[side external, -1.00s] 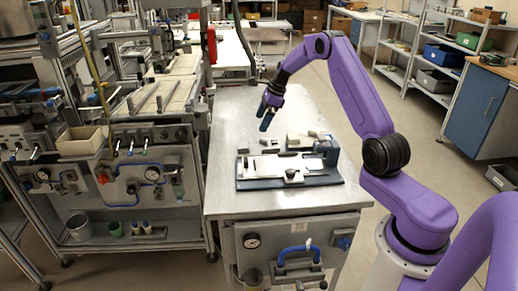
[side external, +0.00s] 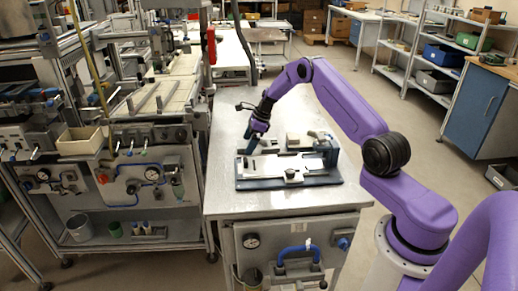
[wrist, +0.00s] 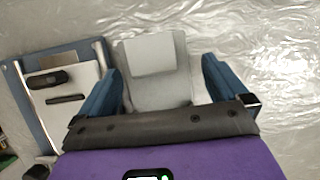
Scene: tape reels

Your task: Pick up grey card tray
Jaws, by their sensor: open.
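The grey card tray (wrist: 158,90), a pale grey piece with a lighter raised block on its far part, shows in the wrist view. It lies between my gripper's two blue fingers, with a gap on each side. My gripper (wrist: 162,72) is open and holds nothing. The tray's near end is hidden behind the dark gripper body. In the side view my gripper (side external: 251,146) points down, low over the bench by the back left of the blue-based fixture. I cannot surely pick out the tray there.
The fixture's white plate (wrist: 80,117), with dark parts on it, lies just left of my gripper in the wrist view. The fixture's blue base (side external: 325,181) sits on the metal bench (side external: 232,205). Small grey parts (side external: 299,141) stand behind it. Bare metal lies right in the wrist view.

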